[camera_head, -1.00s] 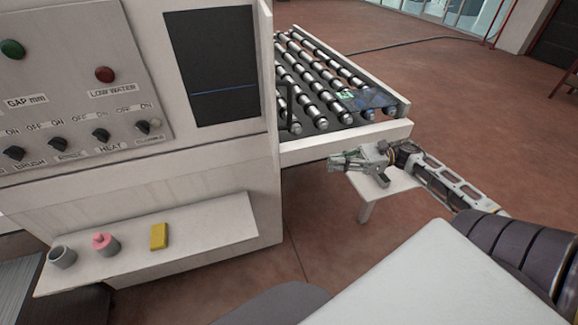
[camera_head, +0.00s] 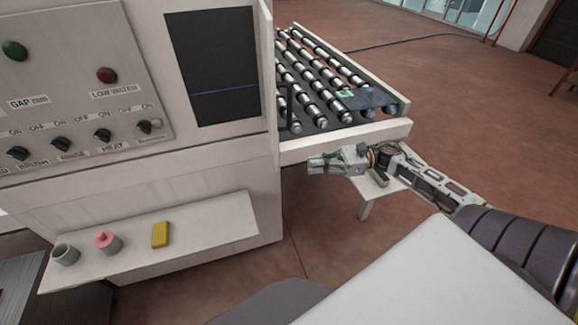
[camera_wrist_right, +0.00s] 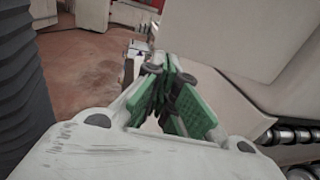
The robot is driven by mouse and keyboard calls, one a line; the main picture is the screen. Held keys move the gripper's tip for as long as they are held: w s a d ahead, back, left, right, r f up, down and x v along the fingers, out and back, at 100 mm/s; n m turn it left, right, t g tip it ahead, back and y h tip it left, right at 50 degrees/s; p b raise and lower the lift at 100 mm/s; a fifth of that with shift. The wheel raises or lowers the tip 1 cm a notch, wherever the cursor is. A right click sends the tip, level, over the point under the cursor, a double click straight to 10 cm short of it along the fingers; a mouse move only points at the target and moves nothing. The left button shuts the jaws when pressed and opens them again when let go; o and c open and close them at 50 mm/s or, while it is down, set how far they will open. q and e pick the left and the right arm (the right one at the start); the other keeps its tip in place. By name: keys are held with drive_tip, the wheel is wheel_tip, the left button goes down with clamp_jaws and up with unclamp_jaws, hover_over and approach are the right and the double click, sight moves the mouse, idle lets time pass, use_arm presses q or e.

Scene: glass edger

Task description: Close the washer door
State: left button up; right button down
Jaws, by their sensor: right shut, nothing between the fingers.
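The washer is the large white machine (camera_head: 200,175) on the left in the head view. A dark window with a blue line (camera_head: 213,75) sits in its front. A thin black upright handle (camera_head: 290,105) stands at its right edge, beside the rollers. I cannot tell the door's outline or how far open it is. My right gripper (camera_head: 315,164) is just right of the machine's side, below the roller bed's front rail. It is shut and empty. In the right wrist view its green-padded fingers (camera_wrist_right: 168,80) are together, with pale panels (camera_wrist_right: 240,40) ahead and to the right.
A roller conveyor (camera_head: 335,80) extends behind my right gripper, with a dark glassy piece (camera_head: 365,100) on it. A small white stand (camera_head: 368,196) is below the gripper.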

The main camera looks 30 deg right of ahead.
drive_tip(key=p+x, duration=0.2)
drive_tip(key=x, duration=0.6)
idle(0.4)
drive_tip(key=shift+w+a, duration=0.1)
drive_tip(key=shift+a, duration=0.15)
